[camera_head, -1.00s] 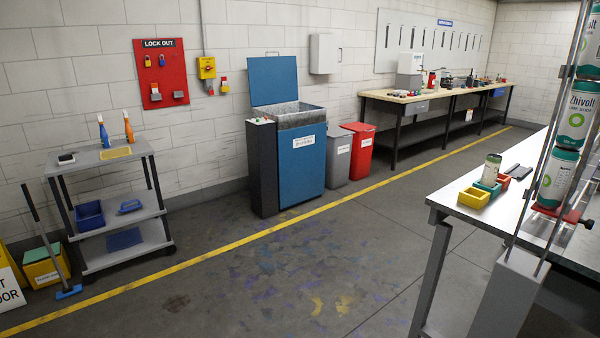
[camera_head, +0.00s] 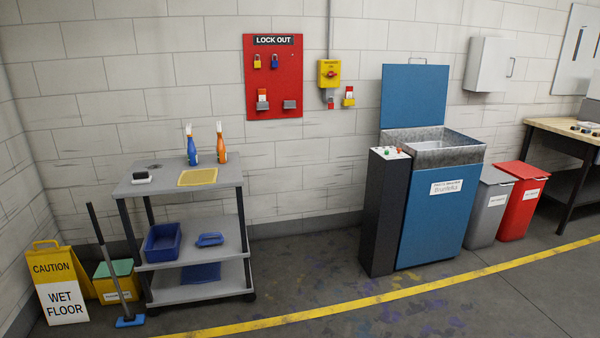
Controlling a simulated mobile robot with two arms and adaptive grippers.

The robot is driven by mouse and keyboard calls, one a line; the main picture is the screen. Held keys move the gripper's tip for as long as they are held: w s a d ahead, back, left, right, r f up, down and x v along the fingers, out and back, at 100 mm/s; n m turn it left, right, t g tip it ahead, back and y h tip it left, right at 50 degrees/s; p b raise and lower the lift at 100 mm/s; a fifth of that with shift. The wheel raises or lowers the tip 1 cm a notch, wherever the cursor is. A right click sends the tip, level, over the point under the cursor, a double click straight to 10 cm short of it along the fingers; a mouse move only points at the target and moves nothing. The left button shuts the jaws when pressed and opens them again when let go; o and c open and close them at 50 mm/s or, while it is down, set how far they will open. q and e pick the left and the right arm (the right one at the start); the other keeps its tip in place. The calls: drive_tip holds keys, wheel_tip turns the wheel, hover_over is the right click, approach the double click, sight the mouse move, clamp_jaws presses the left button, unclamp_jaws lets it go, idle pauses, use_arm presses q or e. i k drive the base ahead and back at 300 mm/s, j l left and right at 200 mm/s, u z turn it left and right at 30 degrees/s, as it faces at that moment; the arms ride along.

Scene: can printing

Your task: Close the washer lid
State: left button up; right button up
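The washer (camera_head: 432,219) is a blue box with a grey metal basin (camera_head: 446,155) open at the top. It stands against the wall, right of the middle in the head view. Its blue lid (camera_head: 415,96) is up, standing upright at the back against the wall. A dark control column (camera_head: 386,222) with small coloured buttons on top stands at the washer's left side. Neither of my grippers shows in this view.
A grey cart (camera_head: 192,286) with spray bottles stands on the left. A wet floor sign (camera_head: 60,290) and a broom are beside it. A grey bin (camera_head: 486,215) and a red bin (camera_head: 521,208) stand right of the washer. The floor in front is clear.

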sight(412, 95)
drive_tip(key=i+z, duration=0.15)
drive_tip(key=i, duration=0.55)
drive_tip(key=i+j+z, duration=0.15)
drive_tip(key=i, duration=0.6)
drive_tip(key=i+j+z, duration=0.15)
drive_tip(key=i, duration=0.55)
